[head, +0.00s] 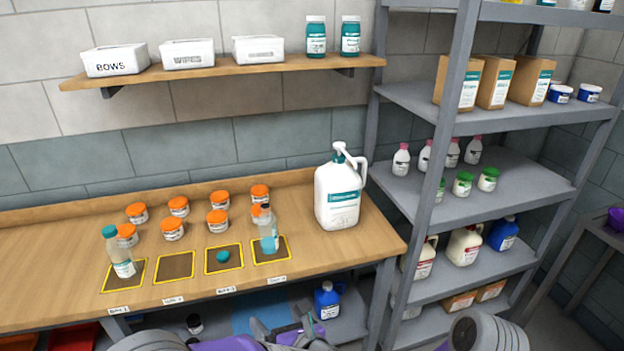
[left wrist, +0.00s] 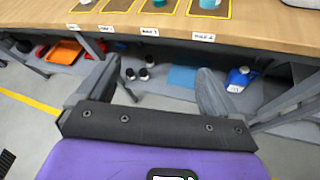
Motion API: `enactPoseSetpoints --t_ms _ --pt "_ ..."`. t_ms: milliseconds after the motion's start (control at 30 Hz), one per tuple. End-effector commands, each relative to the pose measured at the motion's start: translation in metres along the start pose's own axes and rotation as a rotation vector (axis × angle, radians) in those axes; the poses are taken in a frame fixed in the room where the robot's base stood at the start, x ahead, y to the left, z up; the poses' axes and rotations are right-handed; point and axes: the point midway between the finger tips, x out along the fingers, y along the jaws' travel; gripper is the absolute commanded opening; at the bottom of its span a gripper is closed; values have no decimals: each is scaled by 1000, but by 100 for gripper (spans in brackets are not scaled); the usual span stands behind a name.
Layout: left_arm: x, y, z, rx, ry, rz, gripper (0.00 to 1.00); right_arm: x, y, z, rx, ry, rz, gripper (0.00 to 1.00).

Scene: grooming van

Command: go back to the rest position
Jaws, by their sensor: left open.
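My left gripper (head: 290,334) is at the bottom of the head view, in front of the wooden bench (head: 60,270). In the left wrist view its two fingers (left wrist: 155,90) are spread wide with nothing between them, below the bench's front edge. My right gripper is not in view; only part of my right arm shows at the bottom right of the head view. On the bench, a teal-capped bottle (head: 120,258) stands on the far left mat.
Several orange-lidded jars (head: 172,229) and a large white pump jug (head: 338,195) stand on the bench. A blue bottle (head: 327,300) is on the lower shelf near my left gripper. A grey shelving rack (head: 470,205) stands at right. Floor (left wrist: 25,130) shows below the bench.

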Motion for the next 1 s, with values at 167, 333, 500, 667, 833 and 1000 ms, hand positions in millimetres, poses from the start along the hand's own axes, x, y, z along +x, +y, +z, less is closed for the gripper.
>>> enactPoseSetpoints --t_ms 167,333,500,667,833,1000 --pt "38 -16 -24 328 -5 -90 94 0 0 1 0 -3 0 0" --pt "81 -34 -73 802 -13 -255 94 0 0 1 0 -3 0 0" --pt "110 -46 -156 1382 -67 -541 94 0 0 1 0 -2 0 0" --pt "106 -42 -247 1857 -223 -898 94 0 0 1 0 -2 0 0" --pt "70 -26 -330 2189 -548 -1299 94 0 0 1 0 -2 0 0" --pt "34 -10 -375 2306 -891 -1544 94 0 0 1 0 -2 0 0"
